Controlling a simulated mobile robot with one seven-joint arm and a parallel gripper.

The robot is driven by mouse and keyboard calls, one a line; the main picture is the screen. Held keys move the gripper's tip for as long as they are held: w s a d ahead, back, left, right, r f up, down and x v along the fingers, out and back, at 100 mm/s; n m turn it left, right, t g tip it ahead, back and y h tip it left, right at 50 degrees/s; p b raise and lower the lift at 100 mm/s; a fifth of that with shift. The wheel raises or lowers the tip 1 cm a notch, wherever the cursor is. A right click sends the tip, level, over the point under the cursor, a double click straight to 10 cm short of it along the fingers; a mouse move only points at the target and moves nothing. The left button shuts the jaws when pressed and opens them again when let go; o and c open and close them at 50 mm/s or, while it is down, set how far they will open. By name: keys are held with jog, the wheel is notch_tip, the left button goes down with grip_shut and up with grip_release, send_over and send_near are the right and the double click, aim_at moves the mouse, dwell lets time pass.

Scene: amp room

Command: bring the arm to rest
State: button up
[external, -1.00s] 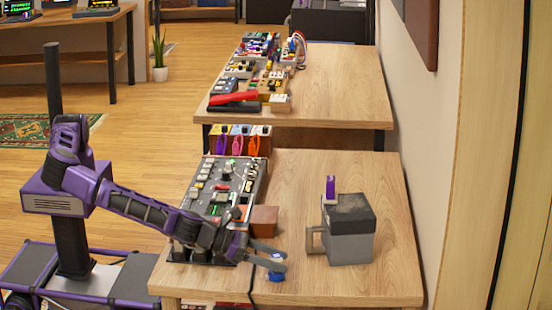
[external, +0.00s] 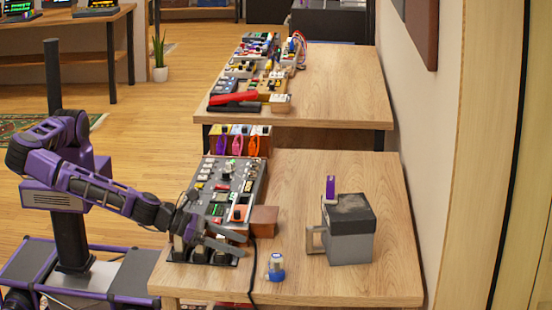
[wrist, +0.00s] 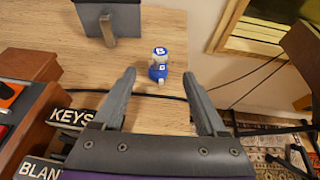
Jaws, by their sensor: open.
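My gripper (external: 222,235) is open and empty. In the external view it is over the front left of the near table, above the front of the pedalboard, with its fingers pointing right. In the wrist view the two open fingers of my gripper (wrist: 162,102) show, with nothing held between them. A small blue and clear object (external: 276,267) stands upright on the near table (external: 330,285), right of the fingertips and apart from them. It also shows in the wrist view (wrist: 159,70), ahead of the fingertips.
The pedalboard (external: 228,187) and a brown block (external: 263,221) lie beside my arm. A black cable (external: 254,278) runs over the front edge. The table's back right is clear.

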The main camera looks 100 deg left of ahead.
jog(key=shift+s+r, duration=0.25)
jog(key=shift+s, duration=0.3)
